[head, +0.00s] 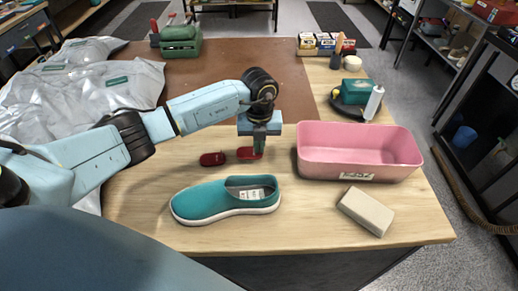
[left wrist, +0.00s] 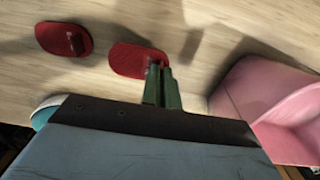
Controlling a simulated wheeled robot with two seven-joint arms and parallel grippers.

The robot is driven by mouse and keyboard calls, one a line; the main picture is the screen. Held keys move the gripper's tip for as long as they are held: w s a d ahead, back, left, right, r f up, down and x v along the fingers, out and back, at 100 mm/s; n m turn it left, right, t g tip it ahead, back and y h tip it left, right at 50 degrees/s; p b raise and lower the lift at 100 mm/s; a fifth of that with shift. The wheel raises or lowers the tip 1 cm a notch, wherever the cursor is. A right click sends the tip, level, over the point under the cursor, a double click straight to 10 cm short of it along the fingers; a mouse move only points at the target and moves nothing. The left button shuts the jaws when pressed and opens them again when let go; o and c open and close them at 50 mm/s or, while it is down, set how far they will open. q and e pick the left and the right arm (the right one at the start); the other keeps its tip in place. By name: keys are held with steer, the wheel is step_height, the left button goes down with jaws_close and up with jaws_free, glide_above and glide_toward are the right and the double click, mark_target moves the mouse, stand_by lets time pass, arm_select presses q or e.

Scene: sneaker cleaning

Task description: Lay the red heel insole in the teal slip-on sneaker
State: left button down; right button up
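The teal slip-on sneaker (head: 205,203) lies on the wooden table with its toe to the left and its opening, with a pale label inside, at the right. One red heel insole (head: 247,154) is behind it, under my left gripper (head: 252,149). In the left wrist view the green fingers (left wrist: 160,72) are close together at this insole's (left wrist: 136,60) edge and appear shut on its small tab, which they hide. A second red insole (head: 212,159) lies to the left; its upright tab shows in the left wrist view (left wrist: 65,39). My right gripper is out of view.
A pink bin (head: 360,168) stands right of the gripper. A beige block (head: 366,211) lies in front of the bin. A grey bag (head: 80,85) covers the left side, and a teal box and white bottle (head: 374,103) stand at the back right.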

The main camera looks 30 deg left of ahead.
arm_select(q)
step_height(320, 180, down, 2)
steer(key=shift+f, duration=0.15)
steer(key=shift+f, duration=0.2)
steer(key=c, duration=1.7)
jaws_free()
steer(key=shift+r, duration=0.15)
